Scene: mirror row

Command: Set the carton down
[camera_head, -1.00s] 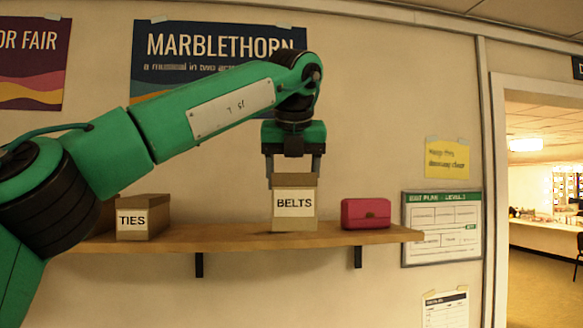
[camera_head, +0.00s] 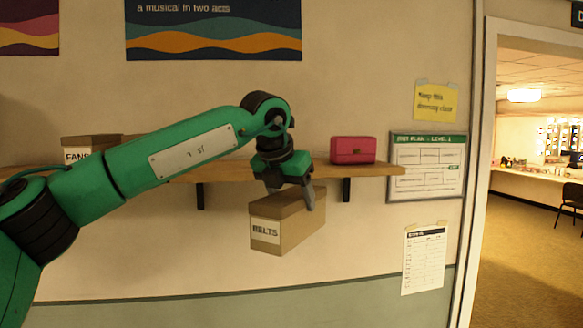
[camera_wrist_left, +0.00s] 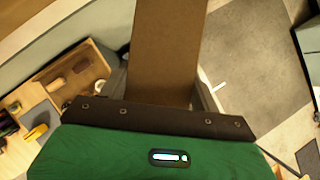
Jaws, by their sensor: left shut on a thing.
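A brown carton labelled BELTS (camera_head: 290,228) hangs tilted in the air in front of the wall, below the shelf's level. My left gripper (camera_head: 292,196) is shut on the carton from above. In the left wrist view the carton's brown top (camera_wrist_left: 168,50) fills the space between the fingers of my left gripper (camera_wrist_left: 163,88). The carton's underside touches nothing that I can see. My right gripper is not in view.
The wall shelf (camera_head: 375,170) carries a pink box (camera_head: 353,150) at its right and a FANS carton (camera_head: 88,146) at its left. A tray with small items (camera_wrist_left: 70,80) lies below at left in the wrist view. Grey floor (camera_wrist_left: 250,60) shows at right.

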